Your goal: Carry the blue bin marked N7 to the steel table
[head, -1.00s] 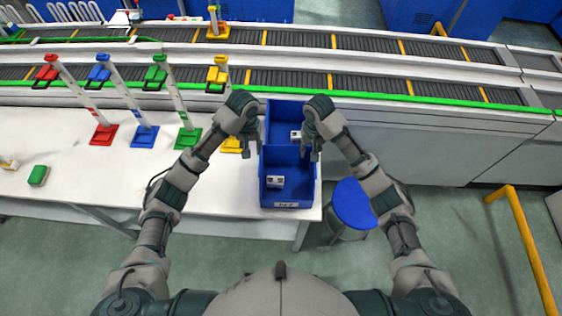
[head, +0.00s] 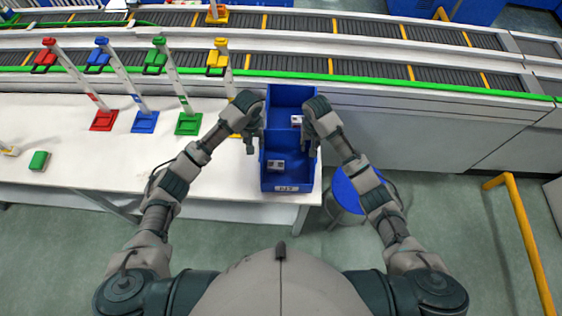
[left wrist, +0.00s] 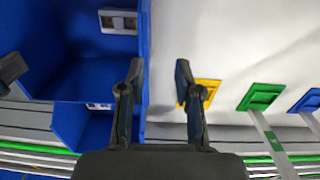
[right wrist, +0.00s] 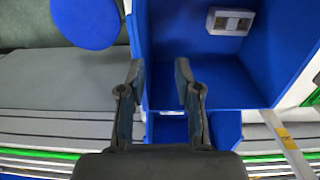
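The blue bin (head: 290,178) stands at the right end of the white table. Its small front label (head: 286,188) is blurred, perhaps N7, and a small grey-white box lies inside. My left gripper (head: 252,143) is at its left wall. In the left wrist view its fingers (left wrist: 158,75) are apart, with the bin's wall edge (left wrist: 145,50) between them. My right gripper (head: 311,143) is at the right wall. In the right wrist view its fingers (right wrist: 159,75) are apart, the wall (right wrist: 139,40) between them, close to the left finger. I cannot tell whether either touches. No steel table is identifiable.
A second blue bin (head: 290,94) with a small box stands right behind. Coloured stands, including a green one (head: 188,124), are left on the white table (head: 100,165). A blue round stool (head: 352,190) is close on the right. The conveyor (head: 400,72) runs behind; a yellow rail (head: 525,235) is right.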

